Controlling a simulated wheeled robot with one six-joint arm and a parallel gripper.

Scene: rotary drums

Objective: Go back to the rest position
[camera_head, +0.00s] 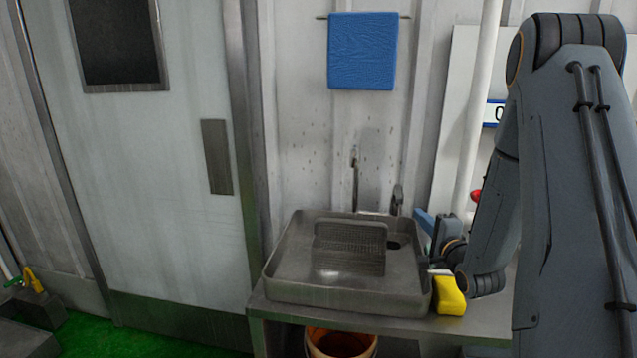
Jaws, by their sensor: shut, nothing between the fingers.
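My grey arm fills the right side of the view and bends down to the right of the sink. My gripper (427,224) shows small and partly hidden at the end of the wrist, beside the right rim of the metal sink (345,292). It looks shut, with nothing seen in it. A yellow sponge-like block (449,296) lies below it on the counter, to the right of the sink.
A ridged rack (350,248) sits in the sink, in front of the tap (355,185). A blue towel (362,50) hangs above. A bucket (341,343) stands under the metal counter (270,308). A white pipe (478,110) runs behind my arm. A closed door (150,190) is left.

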